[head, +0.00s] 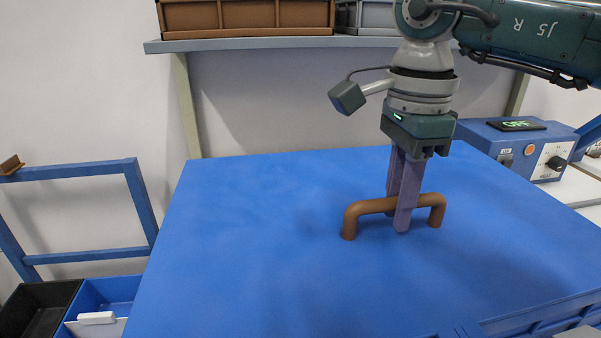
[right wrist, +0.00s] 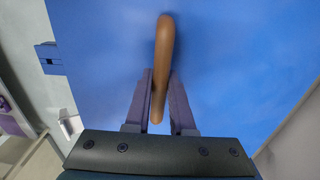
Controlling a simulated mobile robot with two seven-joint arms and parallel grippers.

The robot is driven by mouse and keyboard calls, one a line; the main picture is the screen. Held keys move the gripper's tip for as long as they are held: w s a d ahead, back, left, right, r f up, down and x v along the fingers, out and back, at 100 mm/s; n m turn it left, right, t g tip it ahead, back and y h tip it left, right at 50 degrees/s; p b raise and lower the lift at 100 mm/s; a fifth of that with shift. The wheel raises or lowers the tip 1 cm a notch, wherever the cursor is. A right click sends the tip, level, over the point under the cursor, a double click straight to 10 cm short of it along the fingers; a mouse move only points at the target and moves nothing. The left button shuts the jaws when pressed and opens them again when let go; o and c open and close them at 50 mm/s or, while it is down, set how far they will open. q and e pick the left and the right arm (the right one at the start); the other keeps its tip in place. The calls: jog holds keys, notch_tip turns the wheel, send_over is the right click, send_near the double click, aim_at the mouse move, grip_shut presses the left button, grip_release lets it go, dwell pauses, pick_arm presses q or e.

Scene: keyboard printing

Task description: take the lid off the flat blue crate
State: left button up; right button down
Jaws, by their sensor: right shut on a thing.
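The lid (head: 260,220) is a wide, flat blue panel with a brown bar handle (head: 361,208) on top. It fills the middle of the head view and hides much of what lies beneath. My right gripper (head: 399,212) points down and is shut on the handle, one finger on each side. In the right wrist view the handle (right wrist: 164,45) runs between the fingers of the right gripper (right wrist: 160,103). A ribbed blue rim (head: 540,316) shows at the lower right, cut off by the frame; it may be the crate. My left gripper is out of view.
A shelf (head: 290,42) with a brown crate (head: 245,16) and a grey crate (head: 365,16) is behind. A blue control box (head: 515,150) stands at the right. Black (head: 40,308) and blue (head: 118,290) bins and a blue frame (head: 75,172) are at the left.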

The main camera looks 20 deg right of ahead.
jog(key=shift+r+p, duration=1.05)
jog(key=shift+r, duration=0.65)
jog(key=shift+w+r, duration=0.1)
notch_tip(320, 180, up, 4)
jog(key=p, duration=0.3)
